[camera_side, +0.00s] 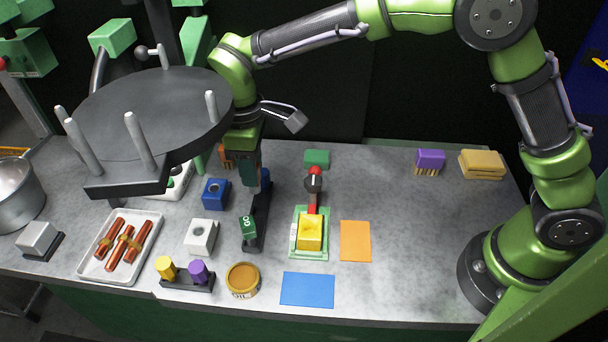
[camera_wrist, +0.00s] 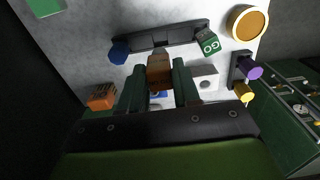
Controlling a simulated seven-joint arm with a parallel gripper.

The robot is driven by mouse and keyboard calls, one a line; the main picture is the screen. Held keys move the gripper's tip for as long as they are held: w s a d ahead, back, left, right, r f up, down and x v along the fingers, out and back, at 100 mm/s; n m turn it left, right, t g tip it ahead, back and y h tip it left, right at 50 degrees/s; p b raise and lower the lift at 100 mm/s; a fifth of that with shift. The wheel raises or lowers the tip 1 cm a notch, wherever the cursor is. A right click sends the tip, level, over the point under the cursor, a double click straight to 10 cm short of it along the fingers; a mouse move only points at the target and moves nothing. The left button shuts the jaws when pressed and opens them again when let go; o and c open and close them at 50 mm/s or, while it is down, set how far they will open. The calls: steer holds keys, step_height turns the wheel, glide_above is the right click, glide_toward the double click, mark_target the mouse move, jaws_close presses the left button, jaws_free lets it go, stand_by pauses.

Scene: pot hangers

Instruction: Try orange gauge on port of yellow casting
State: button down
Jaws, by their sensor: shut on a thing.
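The yellow casting (camera_side: 310,231) sits in a green fixture (camera_side: 297,250) right of centre in the side view, with a red-handled clamp (camera_side: 314,188) at its back. It is out of the wrist view. My gripper (camera_wrist: 158,84) is shut on an orange-brown block, which I take as the orange gauge (camera_wrist: 160,68). The gripper points down by the black rack (camera_wrist: 150,38), left of the casting and apart from it. I cannot tell whether the gauge touches the rack. Green GO (camera_wrist: 208,43) and blue (camera_wrist: 118,53) pieces are at the rack's ends.
A white block (camera_side: 200,236) and a blue block (camera_side: 215,193) stand left of the rack. Another orange block (camera_wrist: 101,97) lies nearby. An orange tin (camera_side: 242,280) and a stand with yellow and purple knobs (camera_side: 186,284) are in front. Flat orange (camera_side: 355,241) and blue (camera_side: 307,289) pads lie by the fixture.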

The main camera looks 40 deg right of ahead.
steer(key=s+d+r+n, duration=0.2)
steer(key=s+n, duration=0.3)
steer(key=n, duration=0.1)
steer(key=s+d+r+n, duration=0.1)
steer(key=s+d+n, duration=0.1)
steer(key=s+n, duration=0.4)
steer(key=shift+s+r, duration=0.15)
steer(key=shift+r, duration=0.25)
steer(key=shift+d+f, duration=0.1)
steer(key=shift+f, duration=2.85)
steer(key=shift+f, duration=1.75)
steer(key=shift+r, duration=0.1)
stand_by(0.4)
step_height(320, 180, up, 7)
stand_by(1.2)
